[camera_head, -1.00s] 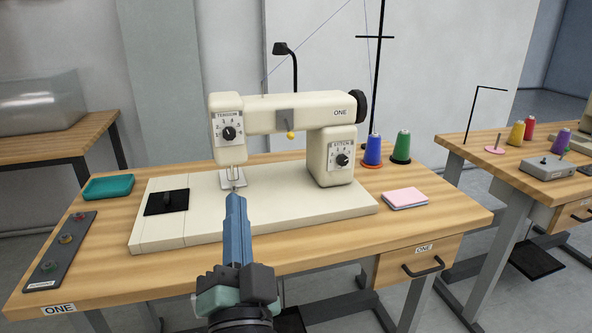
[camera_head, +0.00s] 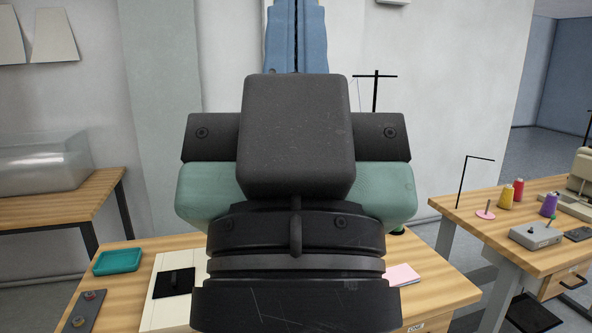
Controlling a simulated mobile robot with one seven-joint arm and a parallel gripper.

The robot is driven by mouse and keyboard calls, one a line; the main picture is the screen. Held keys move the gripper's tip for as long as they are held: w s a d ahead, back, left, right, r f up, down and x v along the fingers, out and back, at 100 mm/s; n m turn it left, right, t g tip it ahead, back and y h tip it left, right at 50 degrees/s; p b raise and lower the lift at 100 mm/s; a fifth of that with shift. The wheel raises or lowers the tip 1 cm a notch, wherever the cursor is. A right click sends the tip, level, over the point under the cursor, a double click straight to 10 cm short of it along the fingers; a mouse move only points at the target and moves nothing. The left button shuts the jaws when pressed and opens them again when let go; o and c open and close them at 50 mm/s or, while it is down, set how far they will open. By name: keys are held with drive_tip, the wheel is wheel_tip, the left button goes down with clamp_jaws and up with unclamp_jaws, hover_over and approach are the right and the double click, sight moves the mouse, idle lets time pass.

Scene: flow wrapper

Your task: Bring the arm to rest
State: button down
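My gripper (camera_head: 297,35) is raised close in front of the camera and points up. Its two blue fingers run side by side with only a thin dark line between them, and their tips are cut off by the top edge. I see nothing held in the visible part. The sewing machine (camera_head: 166,292) on the wooden table is almost wholly hidden behind my gripper and wrist; only the left part of its pale base with a black plate shows.
On the table (camera_head: 118,290) are a teal tray (camera_head: 117,261), a dark button panel (camera_head: 87,310) and pink cloth (camera_head: 402,275). A second table (camera_head: 478,228) with spools and a grey box (camera_head: 536,236) stands right. A clear cover (camera_head: 42,162) lies left.

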wheel_tip(320, 180, up, 16)
drive_tip(key=p, duration=1.3)
